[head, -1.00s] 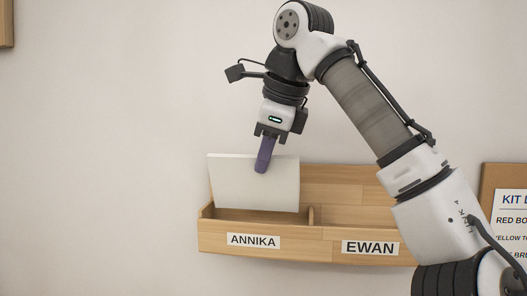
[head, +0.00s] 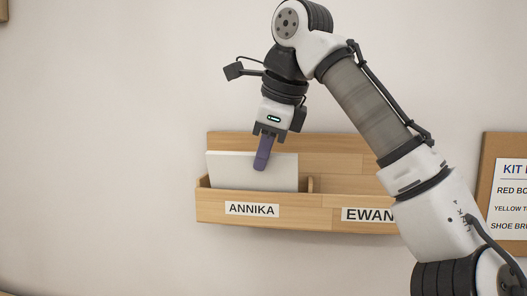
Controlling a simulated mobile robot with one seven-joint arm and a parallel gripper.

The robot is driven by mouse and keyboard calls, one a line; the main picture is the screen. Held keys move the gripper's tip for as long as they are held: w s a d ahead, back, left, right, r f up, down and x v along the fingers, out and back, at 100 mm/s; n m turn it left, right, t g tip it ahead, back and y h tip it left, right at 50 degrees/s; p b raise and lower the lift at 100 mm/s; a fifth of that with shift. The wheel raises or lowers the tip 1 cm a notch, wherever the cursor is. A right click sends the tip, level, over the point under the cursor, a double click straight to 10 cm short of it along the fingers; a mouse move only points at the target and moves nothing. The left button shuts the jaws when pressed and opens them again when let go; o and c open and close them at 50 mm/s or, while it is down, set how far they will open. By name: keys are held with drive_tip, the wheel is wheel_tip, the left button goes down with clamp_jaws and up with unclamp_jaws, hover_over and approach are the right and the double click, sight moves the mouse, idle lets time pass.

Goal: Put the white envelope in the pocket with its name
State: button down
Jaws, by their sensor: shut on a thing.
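The white envelope (head: 225,172) stands upright in the left pocket of the wooden rack (head: 300,211), in the head view. Its lower edge is hidden behind the front board with the ANNIKA label (head: 252,209). My gripper (head: 261,165) points down and is shut on the envelope's upper edge right of its middle. The fingers cover part of its face. Any name on the envelope does not show on the visible side. The EWAN label (head: 367,214) is on the right pocket, partly covered by my arm.
A short wooden divider (head: 310,184) stands just right of the envelope. The rack's tall back board (head: 340,160) rises behind it. A framed notice (head: 507,185) hangs at the right.

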drive_tip(key=c, duration=1.4)
unclamp_jaws()
drive_tip(key=p+v, duration=0.3)
drive_tip(key=v, duration=0.4)
drive_tip(key=shift+r, duration=0.3)
drive_tip(key=shift+d, duration=0.1)
